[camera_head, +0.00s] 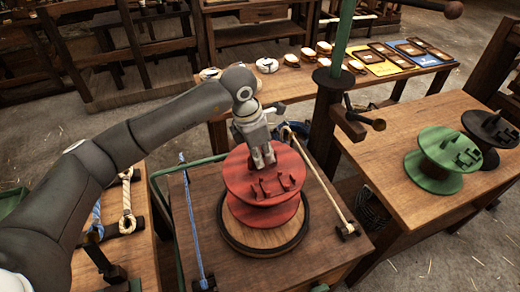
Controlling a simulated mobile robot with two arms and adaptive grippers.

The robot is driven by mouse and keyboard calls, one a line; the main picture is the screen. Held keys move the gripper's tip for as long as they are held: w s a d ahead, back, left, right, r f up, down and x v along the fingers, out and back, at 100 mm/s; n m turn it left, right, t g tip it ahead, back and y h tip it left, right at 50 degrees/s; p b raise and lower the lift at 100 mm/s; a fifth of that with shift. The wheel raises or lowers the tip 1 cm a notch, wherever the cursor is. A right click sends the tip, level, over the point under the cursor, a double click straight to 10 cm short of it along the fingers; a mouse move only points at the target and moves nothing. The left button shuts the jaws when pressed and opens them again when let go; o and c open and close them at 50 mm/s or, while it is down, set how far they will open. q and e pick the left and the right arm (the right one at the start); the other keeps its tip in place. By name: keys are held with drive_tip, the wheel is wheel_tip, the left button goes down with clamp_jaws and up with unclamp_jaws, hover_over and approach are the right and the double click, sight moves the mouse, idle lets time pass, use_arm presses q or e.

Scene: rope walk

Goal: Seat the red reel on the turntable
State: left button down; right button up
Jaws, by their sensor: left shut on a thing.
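The red reel (242,183) is in the middle of the head view, upright with its upper flange facing up and several small blocks on top. The round wooden turntable (250,240) with a dark rim lies below it on a wooden bench. The reel's lower flange covers much of the turntable. I cannot tell whether the reel touches it or hangs just above. My left gripper (264,163) comes down from above, shut on the red reel at the far part of its top. My right gripper is not in view.
A green reel (430,165) and a black reel (490,128) stand on the right bench (385,175). A green post (343,35) rises behind the turntable. A table behind holds several small items.

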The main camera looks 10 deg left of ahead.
sight(262, 172)
use_arm(q)
drive_tip(key=shift+s+f, duration=0.1)
drive_tip(key=shift+f, duration=0.2)
drive_tip(key=shift+f+b, duration=0.3)
drive_tip(key=shift+f, duration=0.8)
drive_tip(key=shift+b+x, duration=0.9)
drive_tip(key=shift+b, duration=0.15)
drive_tip(key=shift+a+f+b, duration=0.15)
drive_tip(key=shift+f+b, duration=0.8)
drive_tip(key=shift+f, duration=0.1)
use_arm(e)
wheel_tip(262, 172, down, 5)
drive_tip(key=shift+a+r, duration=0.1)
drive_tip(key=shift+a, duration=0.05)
use_arm(q)
drive_tip(key=shift+f+b, duration=0.35)
drive_tip(key=shift+b, duration=0.05)
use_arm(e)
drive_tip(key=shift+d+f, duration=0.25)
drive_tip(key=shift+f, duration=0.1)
use_arm(q)
drive_tip(key=c, duration=1.4)
unclamp_jaws()
